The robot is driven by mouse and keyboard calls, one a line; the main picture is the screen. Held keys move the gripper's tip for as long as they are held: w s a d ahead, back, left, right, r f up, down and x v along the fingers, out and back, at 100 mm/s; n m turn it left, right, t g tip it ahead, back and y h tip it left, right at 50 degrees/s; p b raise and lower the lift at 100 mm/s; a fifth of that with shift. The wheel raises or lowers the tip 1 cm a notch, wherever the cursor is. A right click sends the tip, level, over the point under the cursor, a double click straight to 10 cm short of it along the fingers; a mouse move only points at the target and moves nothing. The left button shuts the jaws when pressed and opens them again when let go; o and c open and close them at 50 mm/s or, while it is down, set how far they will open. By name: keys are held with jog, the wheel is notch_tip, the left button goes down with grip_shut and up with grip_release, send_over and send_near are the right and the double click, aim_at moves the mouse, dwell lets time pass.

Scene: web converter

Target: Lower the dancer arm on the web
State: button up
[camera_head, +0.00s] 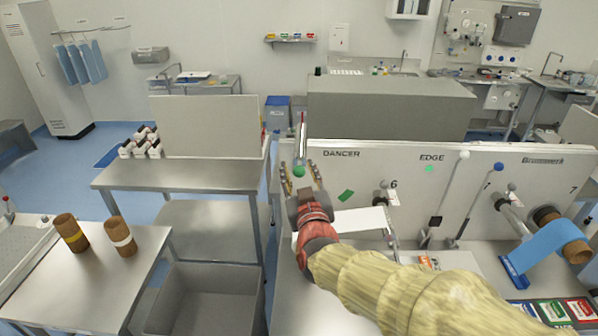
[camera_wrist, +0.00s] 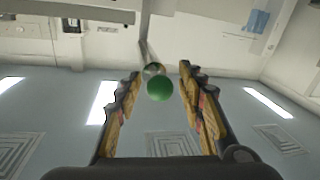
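The dancer arm (camera_head: 302,135) is a slim upright rod in front of the white panel's left end, by the word DANCER. A green ball (camera_head: 299,171) shows at its lower end; the ball also shows in the wrist view (camera_wrist: 160,88). My gripper (camera_head: 301,172) is open, its two fingers on either side of the ball. In the wrist view, gaps show between the ball and both fingers (camera_wrist: 160,75). Whether the ball lies fully between the fingertips or just beyond them is hard to tell. The white web (camera_head: 355,222) runs behind my wrist, partly hidden.
The white panel (camera_head: 400,165) carries levers with white (camera_head: 464,155) and blue (camera_head: 498,167) knobs, and a blue roll (camera_head: 548,243) at the right. A steel table (camera_head: 185,174) stands left, with a grey bin (camera_head: 210,298) below. Brown cores (camera_head: 118,235) stand on a nearer table.

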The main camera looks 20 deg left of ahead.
grip_shut()
dwell(0.7)
